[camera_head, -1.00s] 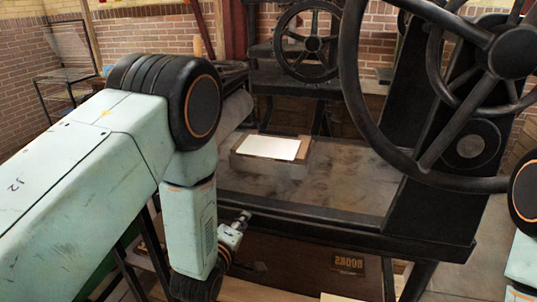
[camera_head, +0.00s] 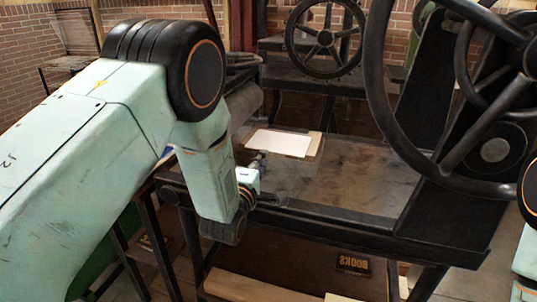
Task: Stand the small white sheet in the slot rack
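A white sheet (camera_head: 280,143) lies flat on a low, pale block (camera_head: 314,147) on the dark press bed. Another white sheet (camera_head: 342,298) shows at the bottom edge, mostly cut off. I cannot tell which is the small one. My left gripper (camera_head: 268,182) is at the near left edge of the press bed, short of the sheet and apart from it in the picture. It is small and dark, and its fingers do not show clearly. I make out no slot rack. My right gripper is out of view; only part of my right arm shows at the right edge.
A large black handwheel (camera_head: 455,167) and its upright rise at the right of the bed (camera_head: 365,175). A smaller handwheel (camera_head: 325,38) stands behind. A grey roller (camera_head: 246,101) is left of the sheet. A sign reading BOOKS (camera_head: 352,264) is below. The bed's right part is clear.

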